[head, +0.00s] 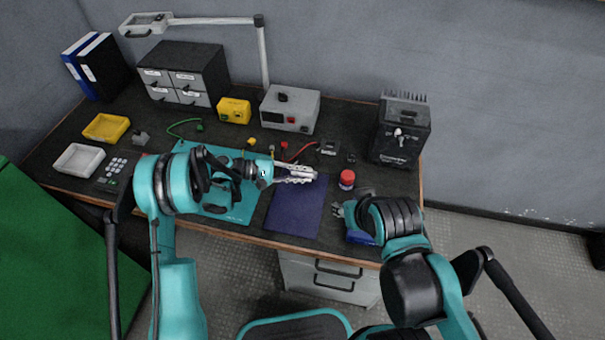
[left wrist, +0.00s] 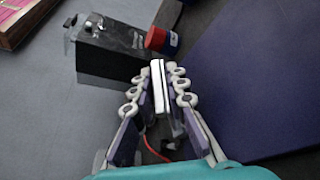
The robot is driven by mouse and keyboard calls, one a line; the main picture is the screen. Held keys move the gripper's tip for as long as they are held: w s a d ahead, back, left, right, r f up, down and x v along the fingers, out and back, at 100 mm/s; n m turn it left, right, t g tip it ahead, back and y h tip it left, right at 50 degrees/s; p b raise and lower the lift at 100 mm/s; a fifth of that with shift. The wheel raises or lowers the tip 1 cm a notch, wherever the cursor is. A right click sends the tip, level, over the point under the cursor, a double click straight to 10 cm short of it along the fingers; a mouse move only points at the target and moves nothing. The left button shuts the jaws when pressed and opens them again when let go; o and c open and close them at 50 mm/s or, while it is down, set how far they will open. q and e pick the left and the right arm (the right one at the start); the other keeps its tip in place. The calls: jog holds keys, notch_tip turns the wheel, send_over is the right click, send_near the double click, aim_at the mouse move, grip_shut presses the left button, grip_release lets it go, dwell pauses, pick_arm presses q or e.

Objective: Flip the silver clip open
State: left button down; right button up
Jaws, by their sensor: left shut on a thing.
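The black cabinet (head: 402,150) stands at the right end of the bench with a small silver fitting (head: 398,133) on its front; I take this for the silver clip, but it is too small to tell its position. The cabinet also shows at the upper left of the left wrist view (left wrist: 108,65). My left gripper (head: 312,174) is above the dark blue mat, apart from the cabinet. It is shut on a slim white-and-dark piece (left wrist: 159,88), which sticks out between the fingertips. My right gripper (head: 342,210) is by the bench's front edge; its finger gap is unclear.
A red-topped jar (head: 347,178) stands between my left gripper and the cabinet. The blue mat (head: 297,212) is bare at its front. A grey box (head: 290,108) and a yellow box (head: 234,110) stand at the back. A drawer unit (head: 330,279) is below the bench.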

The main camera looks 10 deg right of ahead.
pick_arm(q)
jog(key=shift+w+d+r+n+g+y, duration=0.15)
jog(key=shift+w+r+n+g+y, duration=0.25)
jog(key=shift+n, duration=0.5)
jog(key=n, duration=0.1)
jog(key=w, duration=0.1)
jog(key=n+g+y, duration=0.1)
jog(key=shift+w+d+r+n+p, duration=0.2)
jog(key=shift+d+r+n+p, duration=0.1)
jog(key=shift+p, duration=0.05)
jog(key=shift+w+d+n+g+y, duration=0.15)
jog(key=shift+w+n+g+y, duration=0.15)
jog(key=shift+w+n+g, duration=0.45)
jog(key=shift+w+d+f+n+g+y+b, duration=0.1)
jog(key=shift+w+d+n+g+y+b, duration=0.2)
jog(key=shift+n, duration=0.4)
jog(key=shift+a+n+g+b, duration=0.1)
jog(key=shift+n+g, duration=0.25)
jog(key=shift+n, duration=0.3)
jog(key=c, duration=1.6)
grip_release()
jog(key=shift+w+d+f, duration=0.1)
